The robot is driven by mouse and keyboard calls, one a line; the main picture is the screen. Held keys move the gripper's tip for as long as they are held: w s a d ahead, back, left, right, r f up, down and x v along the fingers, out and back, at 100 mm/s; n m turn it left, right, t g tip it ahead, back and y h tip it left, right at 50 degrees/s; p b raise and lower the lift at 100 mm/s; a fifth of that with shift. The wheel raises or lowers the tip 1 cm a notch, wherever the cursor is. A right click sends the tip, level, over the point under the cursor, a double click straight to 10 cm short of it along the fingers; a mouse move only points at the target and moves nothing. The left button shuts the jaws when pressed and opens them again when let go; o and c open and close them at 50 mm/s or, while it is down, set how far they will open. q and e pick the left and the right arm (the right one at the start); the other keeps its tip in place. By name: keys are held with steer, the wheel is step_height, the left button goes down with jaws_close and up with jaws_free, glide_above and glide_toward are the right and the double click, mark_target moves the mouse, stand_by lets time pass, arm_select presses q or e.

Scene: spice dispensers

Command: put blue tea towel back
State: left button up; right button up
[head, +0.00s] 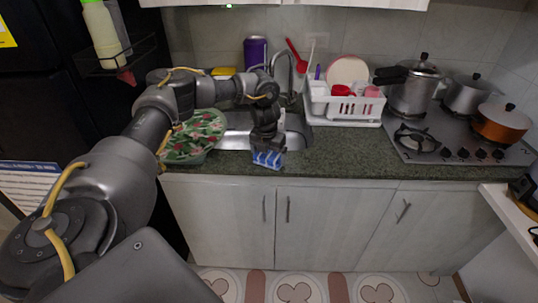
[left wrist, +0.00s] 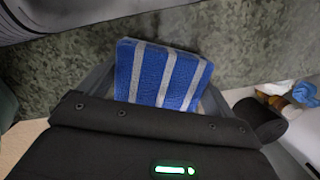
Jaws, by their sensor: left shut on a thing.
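The blue tea towel (head: 268,159) with white stripes is at the front edge of the counter, just in front of the sink. It also shows in the left wrist view (left wrist: 160,76), between the fingers. My left gripper (head: 267,148) points down and is shut on the towel. The towel lies over or just above the counter (head: 345,155); I cannot tell whether it touches. My right gripper is not in view.
The sink (head: 236,140) is behind my left gripper. A patterned floral item (head: 198,135) lies to its left. A white dish rack (head: 345,108) and the stove (head: 450,135) with pots stand to the right. The counter front between sink and stove is clear.

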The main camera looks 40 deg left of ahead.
mark_target(267, 157)
arm_select(q)
steer(key=shift+f, duration=0.15)
steer(key=o, duration=0.7)
steer(key=shift+o, duration=0.2)
step_height(267, 157, up, 12)
steer(key=s, duration=0.1)
steer(key=shift+s+d, duration=0.25)
steer(key=shift+s, duration=0.1)
